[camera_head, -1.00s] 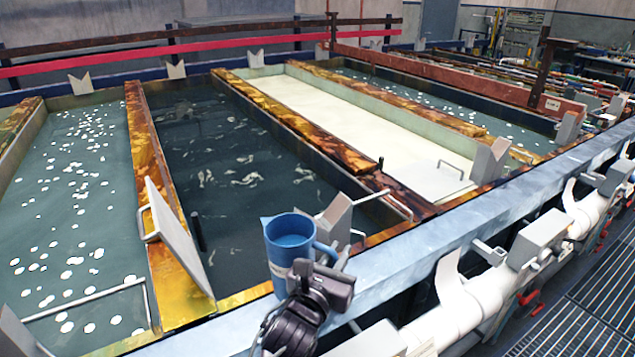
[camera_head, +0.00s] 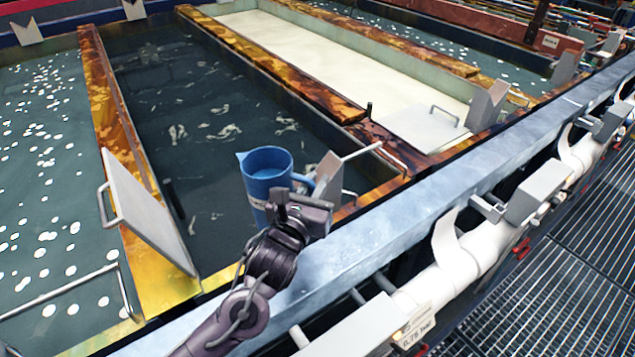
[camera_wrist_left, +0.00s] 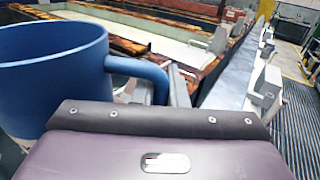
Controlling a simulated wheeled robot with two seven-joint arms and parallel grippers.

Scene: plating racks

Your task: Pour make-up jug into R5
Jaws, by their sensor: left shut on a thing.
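The blue make-up jug (camera_head: 265,172) is upright in the head view, with its spout to the left and its handle to the right. My left gripper (camera_head: 308,200) is shut on the jug's handle and holds it above the near rim of the tanks. Behind the jug is a tank of dark liquid (camera_head: 190,110) with pale floating patches. I cannot read which tank is R5. My right gripper is not in view.
A pale cream tank (camera_head: 330,70) lies to the right, and a tank with white floating discs (camera_head: 45,180) to the left. A tilted grey plate (camera_head: 145,210) stands on the divider. A pale blue beam (camera_head: 400,230) and white pipes (camera_head: 470,250) run along the front.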

